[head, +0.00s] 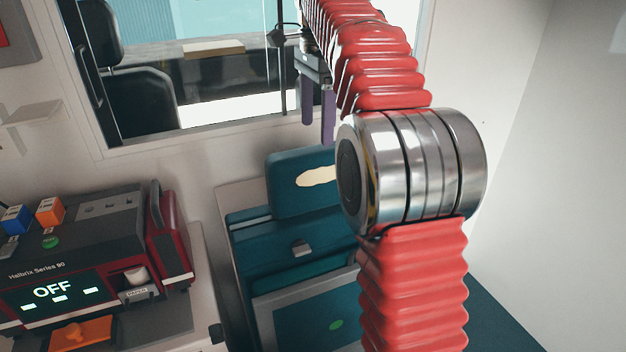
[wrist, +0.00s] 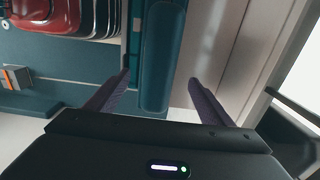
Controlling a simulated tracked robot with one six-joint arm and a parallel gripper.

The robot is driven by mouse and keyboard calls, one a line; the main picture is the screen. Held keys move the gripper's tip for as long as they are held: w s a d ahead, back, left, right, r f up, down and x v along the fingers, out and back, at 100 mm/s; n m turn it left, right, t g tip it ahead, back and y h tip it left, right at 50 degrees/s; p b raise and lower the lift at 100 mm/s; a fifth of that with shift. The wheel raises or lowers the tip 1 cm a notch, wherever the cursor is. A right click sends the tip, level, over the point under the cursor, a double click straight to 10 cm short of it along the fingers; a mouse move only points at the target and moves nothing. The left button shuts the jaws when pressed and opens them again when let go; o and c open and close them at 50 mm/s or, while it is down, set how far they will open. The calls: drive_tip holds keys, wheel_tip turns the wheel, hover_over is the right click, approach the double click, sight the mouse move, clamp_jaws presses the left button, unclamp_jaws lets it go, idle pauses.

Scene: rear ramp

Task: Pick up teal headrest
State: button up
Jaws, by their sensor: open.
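The teal headrest (head: 288,195) stands upright at the top of a teal seat (head: 265,243) in the head view. It has a pale cream patch on its face, and its right end is hidden behind my arm. My gripper (head: 318,132), with purple fingers, hangs just above the headrest, in front of the window. In the wrist view the headrest (wrist: 162,55) shows as a long teal pad between the spread fingers of my gripper (wrist: 159,78). The gripper is open with nothing held. Gaps show between the pad and the fingers.
A dark red and grey machine (head: 85,255) showing "OFF" stands on a counter at the left, with blue and orange blocks on top. A window (head: 205,65) is behind the seat. A pale wall (head: 545,160) bounds the right. In the wrist view, a small grey and orange box (wrist: 16,78) lies left.

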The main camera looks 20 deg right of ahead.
sight(316, 148)
drive_tip(key=shift+f, duration=0.1)
drive_tip(key=shift+f, duration=4.2)
drive_tip(key=shift+a+f, duration=0.15)
drive_tip(key=shift+f, duration=2.45)
drive_tip(key=c, duration=1.5)
drive_tip(key=shift+r, duration=0.1)
drive_tip(key=shift+c, duration=0.7)
